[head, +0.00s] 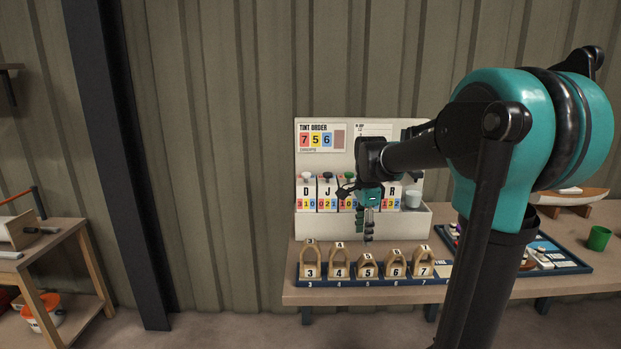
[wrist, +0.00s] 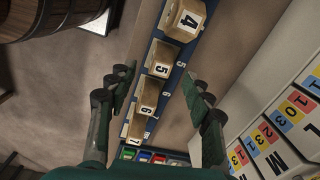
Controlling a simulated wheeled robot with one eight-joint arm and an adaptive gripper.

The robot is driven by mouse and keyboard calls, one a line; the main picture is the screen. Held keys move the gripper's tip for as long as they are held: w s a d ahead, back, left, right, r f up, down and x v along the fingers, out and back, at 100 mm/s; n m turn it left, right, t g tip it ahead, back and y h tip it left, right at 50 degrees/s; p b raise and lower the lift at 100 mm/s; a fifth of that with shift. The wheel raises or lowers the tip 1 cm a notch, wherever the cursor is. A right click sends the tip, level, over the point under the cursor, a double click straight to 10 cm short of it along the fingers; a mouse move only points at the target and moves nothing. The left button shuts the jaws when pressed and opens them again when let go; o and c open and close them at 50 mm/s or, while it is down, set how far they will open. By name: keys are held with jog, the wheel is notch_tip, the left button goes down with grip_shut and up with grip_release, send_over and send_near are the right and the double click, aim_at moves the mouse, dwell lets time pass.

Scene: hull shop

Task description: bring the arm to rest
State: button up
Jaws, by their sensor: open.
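My gripper (head: 368,222) hangs pointing down in the head view, in front of the white dispenser stand and above the row of numbered wooden blocks. In the wrist view my gripper (wrist: 160,92) has its two fingers wide apart with nothing between them that it holds. The numbered blocks, such as block 5 (wrist: 163,60) and block 4 (wrist: 185,18), lie below and beyond the fingers. My arm reaches in from the right of the head view and hides part of the stand and bench.
The blue block rack (head: 325,284) runs along the bench's front edge. The white stand (head: 312,226) holds lettered cartons and a white cup (head: 412,198). A parts tray (head: 560,262), green cup (head: 599,238) and boat model (head: 570,196) are at right. A workbench (head: 60,237) stands left; floor between is clear.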

jog(key=s+d+f+n+t, duration=0.1)
jog(key=s+f+n+t, duration=0.1)
jog(key=s+f+n, duration=0.5)
jog(key=s+d+f+n+t, duration=0.1)
jog(key=s+d+f+n, duration=0.1)
jog(key=s+f+n, duration=0.6)
jog(key=s+f, duration=0.1)
jog(key=s, duration=0.3)
jog(key=shift+s+d+n+t, duration=0.25)
jog(key=shift+s+n+t, duration=0.05)
jog(key=shift+t, duration=0.1)
